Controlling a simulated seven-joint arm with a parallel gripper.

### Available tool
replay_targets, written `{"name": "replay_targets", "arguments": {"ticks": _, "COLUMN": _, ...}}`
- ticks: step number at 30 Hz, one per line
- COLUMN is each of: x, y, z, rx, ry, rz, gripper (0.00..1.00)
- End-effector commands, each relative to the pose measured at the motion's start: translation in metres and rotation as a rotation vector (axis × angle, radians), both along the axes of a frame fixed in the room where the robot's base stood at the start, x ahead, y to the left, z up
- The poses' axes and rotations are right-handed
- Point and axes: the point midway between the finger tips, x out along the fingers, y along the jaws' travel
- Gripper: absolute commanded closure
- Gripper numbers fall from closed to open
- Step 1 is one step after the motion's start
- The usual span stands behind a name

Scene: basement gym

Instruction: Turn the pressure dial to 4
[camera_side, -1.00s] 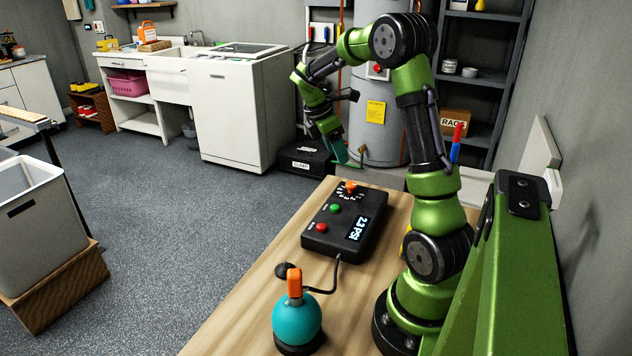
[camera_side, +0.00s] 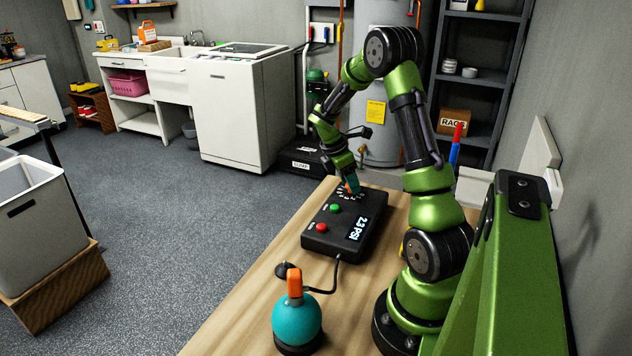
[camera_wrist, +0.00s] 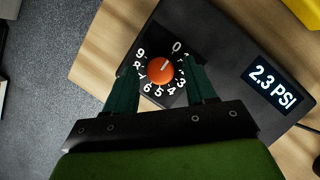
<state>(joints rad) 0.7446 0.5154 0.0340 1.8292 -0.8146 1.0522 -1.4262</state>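The pressure dial (camera_wrist: 160,72) is a round orange knob in a ring of white numbers on the black control box (camera_side: 338,226). Its pale pointer mark aims up and slightly right in the wrist view, near the 0 side. My gripper (camera_side: 351,184) is down over the dial at the far end of the box. In the wrist view its two dark teal fingers stand apart, one on each side of the knob, with a visible gap to it. The right finger covers some numbers. The display (camera_wrist: 275,87) reads 2.3 PSI.
The box also carries a green button (camera_side: 335,209) and a red button (camera_side: 321,227). A cable runs to a teal ball-shaped object with an orange top (camera_side: 297,318) at the table's near end. The wooden table (camera_side: 250,300) is bare left of the box.

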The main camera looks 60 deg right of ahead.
Motion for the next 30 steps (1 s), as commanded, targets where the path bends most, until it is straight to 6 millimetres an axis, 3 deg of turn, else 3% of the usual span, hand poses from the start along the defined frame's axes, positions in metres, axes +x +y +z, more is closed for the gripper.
{"name": "replay_targets", "arguments": {"ticks": 1, "x": 0.0, "y": 0.0, "z": 0.0001, "rx": 0.0, "ry": 0.0, "rz": 0.0, "gripper": 0.53}}
{"name": "replay_targets", "arguments": {"ticks": 10, "x": 0.0001, "y": 0.0001, "z": 0.0004, "rx": 0.0, "ry": 0.0, "rz": 0.0, "gripper": 0.97}}
{"name": "replay_targets", "arguments": {"ticks": 20, "x": 0.0006, "y": -0.0001, "z": 0.0002, "rx": 0.0, "ry": 0.0, "rz": -0.056, "gripper": 0.97}}
{"name": "replay_targets", "arguments": {"ticks": 30, "x": 0.0023, "y": -0.0023, "z": 0.0002, "rx": -0.001, "ry": -0.001, "rz": -0.3, "gripper": 0.97}}
